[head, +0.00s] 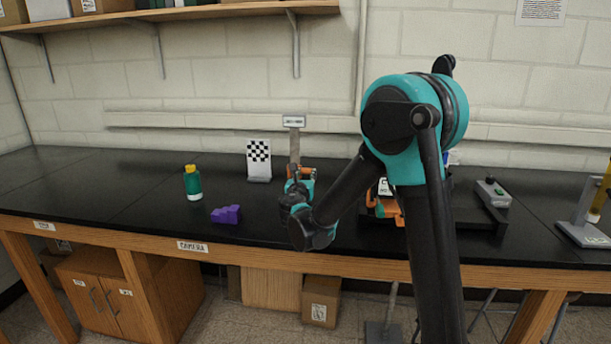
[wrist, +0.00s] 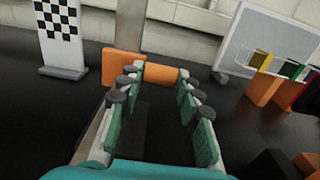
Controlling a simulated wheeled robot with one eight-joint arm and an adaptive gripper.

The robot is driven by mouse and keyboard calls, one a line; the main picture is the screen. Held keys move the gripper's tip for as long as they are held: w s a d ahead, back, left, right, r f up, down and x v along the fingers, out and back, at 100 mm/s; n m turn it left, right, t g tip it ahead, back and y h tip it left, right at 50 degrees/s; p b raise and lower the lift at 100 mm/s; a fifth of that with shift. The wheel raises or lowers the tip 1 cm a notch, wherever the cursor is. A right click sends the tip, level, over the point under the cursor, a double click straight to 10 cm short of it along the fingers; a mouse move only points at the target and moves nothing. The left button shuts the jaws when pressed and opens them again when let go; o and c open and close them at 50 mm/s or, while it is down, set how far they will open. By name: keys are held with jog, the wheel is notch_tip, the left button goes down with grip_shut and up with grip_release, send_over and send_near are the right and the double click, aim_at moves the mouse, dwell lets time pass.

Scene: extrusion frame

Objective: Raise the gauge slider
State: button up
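The gauge is an upright grey post with a small label plate (head: 294,121) on top, standing at the back of the black bench. Its orange slider (wrist: 122,68) shows low on the post in the wrist view. An orange bar-like part (wrist: 161,74) of it lies between my fingertips. My gripper (head: 297,183) is low in front of the post in the head view and partly covers the slider. In the wrist view my gripper (wrist: 161,70) has its fingers spread on either side of the orange bar. I cannot tell whether the fingertips touch it.
A checkered board (head: 259,160) stands left of the gauge. A green bottle with a yellow cap (head: 193,183) and a purple block (head: 226,214) are further left. A grey-framed panel (wrist: 262,45) and orange blocks (wrist: 263,89) are on the right. The bench's front left is clear.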

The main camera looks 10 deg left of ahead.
grip_shut()
notch_tip(320, 180, up, 11)
dwell(0.4)
jog(key=o, duration=0.7)
grip_release()
jog(key=s, duration=1.2)
jog(key=shift+a, duration=0.2)
jog(key=shift+s, duration=0.1)
